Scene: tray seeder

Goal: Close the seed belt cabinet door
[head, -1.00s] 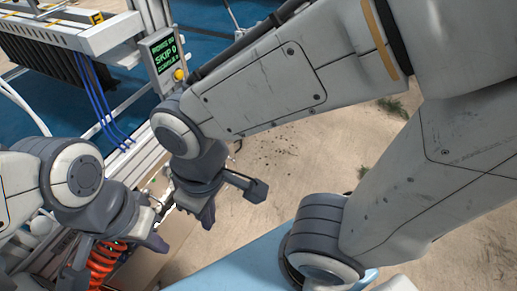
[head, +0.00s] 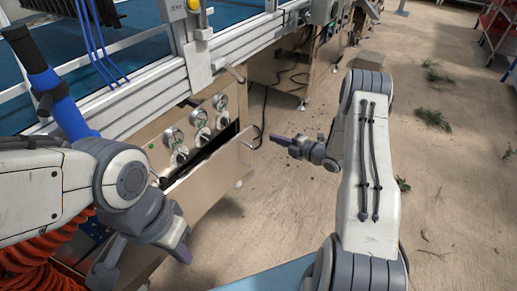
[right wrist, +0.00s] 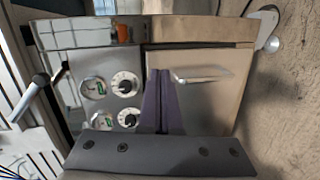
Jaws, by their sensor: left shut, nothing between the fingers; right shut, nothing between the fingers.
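The seed belt cabinet (head: 152,131) stands left of centre in the head view, below the white machine frame. Its tan door (head: 207,184) stands ajar, with a dark gap between it and the face with the gauges. The door's handle (head: 252,158) is at its right end. My right gripper (head: 281,142) is shut and empty, just right of the handle in the picture. In the right wrist view its closed fingers (right wrist: 163,82) overlap the door panel (right wrist: 208,100), left of the handle (right wrist: 198,79); contact is unclear. My left gripper (head: 150,238) is shut and empty, in front of the cabinet at lower left.
Several round gauges (head: 199,118) sit on the cabinet face. Orange coiled hoses (head: 35,255) lie at lower left. A light blue surface (head: 275,272) is at the bottom. The concrete floor (head: 455,200) to the right is mostly open, with plant scraps. Red shelving (head: 497,30) stands far right.

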